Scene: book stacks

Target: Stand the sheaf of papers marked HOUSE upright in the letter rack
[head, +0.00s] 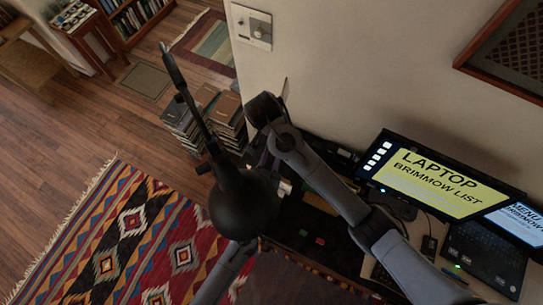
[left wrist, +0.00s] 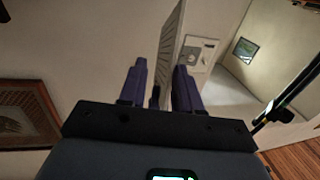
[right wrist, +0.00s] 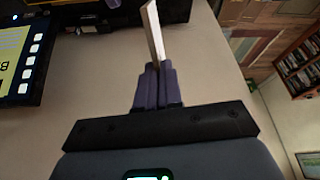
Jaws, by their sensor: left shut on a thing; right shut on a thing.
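In the right wrist view my right gripper (right wrist: 155,86) is shut on a thin pale sheaf (right wrist: 153,34), seen nearly edge-on and standing out beyond the fingertips. In the head view the right gripper is near the wall, and a thin pale edge (head: 285,88) shows beside it. In the left wrist view my left gripper (left wrist: 159,80) is shut on a grey, finely lined sheet-like thing (left wrist: 171,42). In the head view the left gripper is hidden, apparently behind a black dome. The marking HOUSE is not readable, and I cannot tell whether both hold one sheaf. I cannot make out the letter rack.
The black dome (head: 243,207) and its thin rod (head: 190,97) stand close to my arms. Book stacks (head: 228,122) stand on the floor near the wall. A patterned rug (head: 120,240) lies at left.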

